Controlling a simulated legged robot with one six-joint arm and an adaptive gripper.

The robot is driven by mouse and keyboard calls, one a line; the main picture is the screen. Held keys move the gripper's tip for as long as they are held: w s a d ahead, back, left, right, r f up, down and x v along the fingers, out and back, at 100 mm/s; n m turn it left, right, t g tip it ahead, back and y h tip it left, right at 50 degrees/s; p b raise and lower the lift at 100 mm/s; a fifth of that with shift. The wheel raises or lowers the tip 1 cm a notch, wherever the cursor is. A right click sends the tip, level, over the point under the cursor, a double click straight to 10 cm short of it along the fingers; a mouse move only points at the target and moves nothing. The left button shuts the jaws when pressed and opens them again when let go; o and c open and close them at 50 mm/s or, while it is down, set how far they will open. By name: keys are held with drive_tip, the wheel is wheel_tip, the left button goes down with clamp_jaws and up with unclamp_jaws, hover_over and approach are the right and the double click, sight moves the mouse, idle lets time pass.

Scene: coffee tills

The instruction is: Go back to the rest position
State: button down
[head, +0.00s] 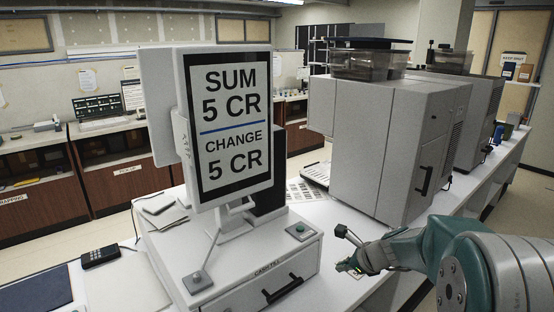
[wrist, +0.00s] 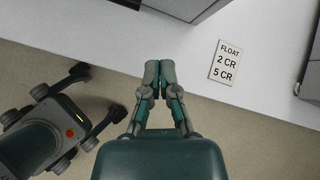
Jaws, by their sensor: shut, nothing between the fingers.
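My gripper (wrist: 159,72) is shut and empty in the wrist view, its two fingertips together over the edge of the white counter (wrist: 90,35). A card (wrist: 226,62) reading "FLOAT 2 CR 5 CR" lies on the counter to the right of the fingertips. In the head view my arm comes in from the right, and the gripper (head: 345,258) is beside the cash till (head: 240,285), to the right of its drawer front. The fingertips are small there and hard to make out.
A display (head: 230,125) reading "SUM 5 CR, CHANGE 5 CR" stands on the till. A green button (head: 300,229) is on the till's top. A large grey coffee machine (head: 375,140) stands behind my gripper. Brown cabinets (head: 125,160) line the far left. Floor shows beyond the counter edge.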

drive_tip(key=s+a+r+n+h, duration=0.1)
drive_tip(key=s+a+r+n, duration=0.15)
drive_tip(key=s+n, duration=0.2)
drive_tip(key=s+a+r+n+g, duration=0.1)
drive_tip(key=s+r+n, duration=0.3)
drive_tip(key=s, duration=0.2)
drive_tip(key=s+a+r+n+h, duration=0.1)
drive_tip(key=s+a+r+n, duration=0.15)
drive_tip(key=s+n, duration=0.25)
drive_tip(key=s+d+r+n+h, duration=0.1)
drive_tip(key=s+d+n+h, duration=0.1)
drive_tip(key=s+n, duration=0.8)
drive_tip(key=shift+s+d+r+h, duration=0.2)
drive_tip(key=shift+s+h, duration=0.5)
drive_tip(key=shift+s, duration=1.5)
